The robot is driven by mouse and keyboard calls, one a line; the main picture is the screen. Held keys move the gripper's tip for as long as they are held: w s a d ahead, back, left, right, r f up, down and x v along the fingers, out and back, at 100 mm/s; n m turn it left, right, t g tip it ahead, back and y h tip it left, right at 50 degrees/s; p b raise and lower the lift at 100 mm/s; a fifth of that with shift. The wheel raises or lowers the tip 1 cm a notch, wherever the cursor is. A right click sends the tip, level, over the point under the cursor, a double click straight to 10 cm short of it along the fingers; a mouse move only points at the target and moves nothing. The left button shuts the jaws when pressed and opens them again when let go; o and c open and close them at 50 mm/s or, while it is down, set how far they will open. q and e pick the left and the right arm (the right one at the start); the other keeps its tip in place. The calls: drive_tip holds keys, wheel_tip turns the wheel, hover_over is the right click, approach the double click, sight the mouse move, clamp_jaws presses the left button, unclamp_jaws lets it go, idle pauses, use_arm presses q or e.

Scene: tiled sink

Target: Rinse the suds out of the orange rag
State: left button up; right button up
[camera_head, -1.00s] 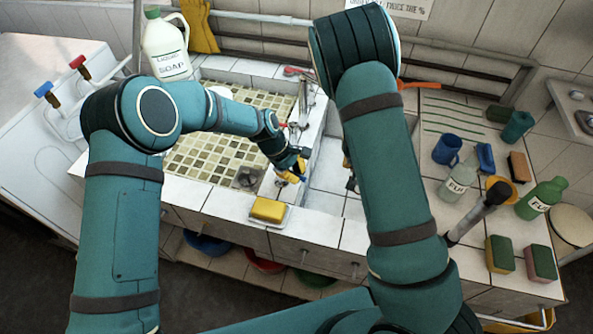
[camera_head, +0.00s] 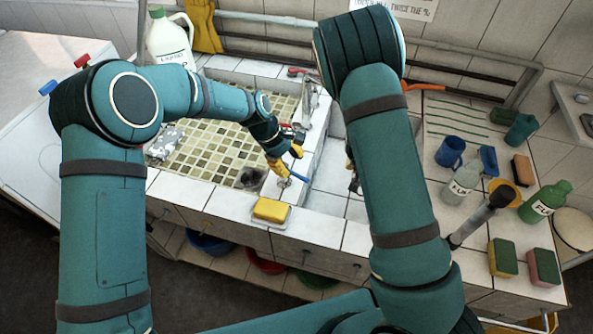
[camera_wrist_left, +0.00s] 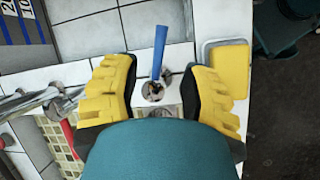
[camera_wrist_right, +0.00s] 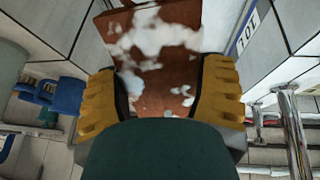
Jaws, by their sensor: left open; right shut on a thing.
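The orange rag (camera_wrist_right: 160,55), brownish with white suds patches, shows in the right wrist view. My right gripper (camera_wrist_right: 160,95) is shut on it, with a yellow finger at each side. In the head view my right arm hides the rag and most of that gripper. My left gripper (camera_head: 282,163) is over the divider between the two basins. In the left wrist view its fingers (camera_wrist_left: 160,85) are open, one on each side of a blue lever (camera_wrist_left: 160,50) on a round metal base, with gaps on both sides. The chrome faucet (camera_wrist_left: 30,102) stands left of it.
The left basin (camera_head: 205,150) has mosaic tiles, a drain (camera_head: 250,177) and a crumpled grey cloth (camera_head: 165,141). A yellow sponge (camera_head: 271,209) lies on a dish at the front edge. Bottles, a blue mug (camera_head: 450,152) and sponges crowd the right counter. A soap jug (camera_head: 168,40) stands behind.

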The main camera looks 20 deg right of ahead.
use_arm(q)
drive_tip(key=v, duration=0.6)
drive_tip(key=shift+a+r, duration=0.1)
drive_tip(key=shift+r, duration=0.05)
idle(0.6)
